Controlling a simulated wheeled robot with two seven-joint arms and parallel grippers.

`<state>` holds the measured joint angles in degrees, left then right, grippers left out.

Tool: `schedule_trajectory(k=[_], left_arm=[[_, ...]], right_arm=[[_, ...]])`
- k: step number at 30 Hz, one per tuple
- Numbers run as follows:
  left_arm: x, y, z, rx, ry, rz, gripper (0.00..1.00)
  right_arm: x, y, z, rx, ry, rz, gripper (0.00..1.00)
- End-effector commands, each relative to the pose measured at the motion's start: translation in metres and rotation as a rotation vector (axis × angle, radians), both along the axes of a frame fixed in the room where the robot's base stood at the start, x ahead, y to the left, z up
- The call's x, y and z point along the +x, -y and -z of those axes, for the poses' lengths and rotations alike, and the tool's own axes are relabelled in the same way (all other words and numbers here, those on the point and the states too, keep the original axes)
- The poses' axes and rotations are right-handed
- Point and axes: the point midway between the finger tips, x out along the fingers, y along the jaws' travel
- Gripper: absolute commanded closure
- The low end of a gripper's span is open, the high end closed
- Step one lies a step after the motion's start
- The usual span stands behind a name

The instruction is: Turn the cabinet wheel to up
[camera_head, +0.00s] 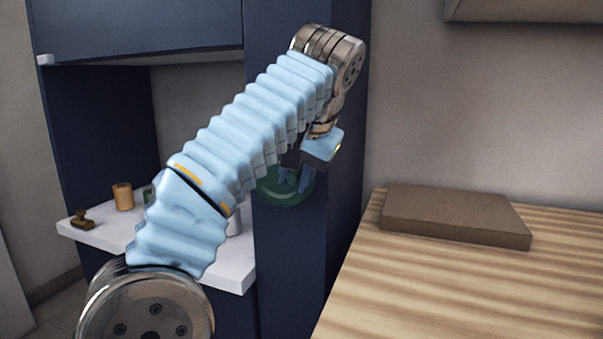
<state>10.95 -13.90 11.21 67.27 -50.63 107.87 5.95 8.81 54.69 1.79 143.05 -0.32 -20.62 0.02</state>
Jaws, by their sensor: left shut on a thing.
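The cabinet wheel (282,197) is a dark green round wheel on the front of the dark blue cabinet (286,250). Much of its upper part is hidden behind my left arm and gripper. My left gripper (295,183) reaches down to the wheel and is shut on it. The exact grip point is partly hidden by the wrist and fingers, and I cannot tell which way the wheel is set. My right gripper is not in view.
A white shelf (88,233) at the left holds an orange-brown cup (123,197) and a small brown object (81,219). A striped wooden table (430,290) stands at the right with a flat brown box (455,215) on it.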

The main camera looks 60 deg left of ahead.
Motion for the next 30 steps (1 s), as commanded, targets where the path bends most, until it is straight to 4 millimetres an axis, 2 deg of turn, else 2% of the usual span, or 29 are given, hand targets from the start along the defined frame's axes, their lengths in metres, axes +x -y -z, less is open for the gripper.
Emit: schedule_trajectory(k=[10, 11, 15, 24, 30], left_arm=[[0.001, 0.001, 0.003, -0.003, -0.009, 0.003, 1.0], [0.001, 0.001, 0.003, -0.003, -0.009, 0.003, 0.71], [0.001, 0.001, 0.003, -0.003, -0.008, 0.003, 0.52], [0.0, 0.002, -0.001, -0.001, -0.004, 0.002, 0.52], [-0.002, 0.015, -0.026, 0.0, -0.003, 0.004, 0.52]], right_arm=[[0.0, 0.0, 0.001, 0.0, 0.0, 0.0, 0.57], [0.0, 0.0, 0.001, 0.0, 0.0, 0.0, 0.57], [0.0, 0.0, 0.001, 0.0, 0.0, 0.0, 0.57], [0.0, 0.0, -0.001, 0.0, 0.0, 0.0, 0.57], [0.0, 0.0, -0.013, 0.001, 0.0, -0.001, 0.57]])
